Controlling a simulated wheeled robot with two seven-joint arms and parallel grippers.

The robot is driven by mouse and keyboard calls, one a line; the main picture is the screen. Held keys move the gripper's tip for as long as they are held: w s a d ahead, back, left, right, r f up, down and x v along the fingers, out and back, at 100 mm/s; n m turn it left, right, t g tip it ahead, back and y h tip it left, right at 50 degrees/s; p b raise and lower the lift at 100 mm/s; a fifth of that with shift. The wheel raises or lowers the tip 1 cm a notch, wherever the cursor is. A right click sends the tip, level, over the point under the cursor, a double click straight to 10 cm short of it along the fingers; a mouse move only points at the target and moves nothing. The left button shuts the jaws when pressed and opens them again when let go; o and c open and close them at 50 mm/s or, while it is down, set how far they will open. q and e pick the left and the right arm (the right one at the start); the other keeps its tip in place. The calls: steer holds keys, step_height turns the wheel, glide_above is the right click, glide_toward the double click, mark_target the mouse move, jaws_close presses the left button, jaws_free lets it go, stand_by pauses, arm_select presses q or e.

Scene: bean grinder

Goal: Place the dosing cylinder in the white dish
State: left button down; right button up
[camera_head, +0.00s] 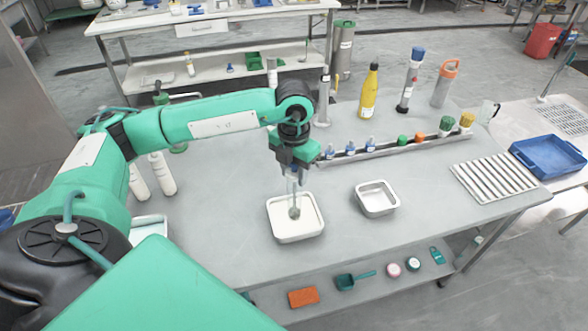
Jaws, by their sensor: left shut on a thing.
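My left gripper (293,175) points down above the white dish (297,235) on the grey table. It is shut on a small, pale, see-through cylinder, the dosing cylinder (294,203). The cylinder is roughly upright, and its darker lower end shows against the inside of the white dish. I cannot tell whether it touches the dish floor. The jaws are small and partly hidden by the gripper body. My right gripper is not in view.
A metal tray (377,198) stands right of the dish. White bottles (162,174) stand at the left.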

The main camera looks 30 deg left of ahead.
arm_select(q)
steer(key=shift+f, duration=0.15)
steer(key=c, duration=0.9)
jaws_free()
steer(key=shift+r, duration=0.5)
step_height(320, 180, up, 11)
steer(key=b, duration=0.2)
steer(key=shift+f+b, duration=0.15)
steer(key=shift+b, duration=0.25)
steer(key=shift+r, duration=0.35)
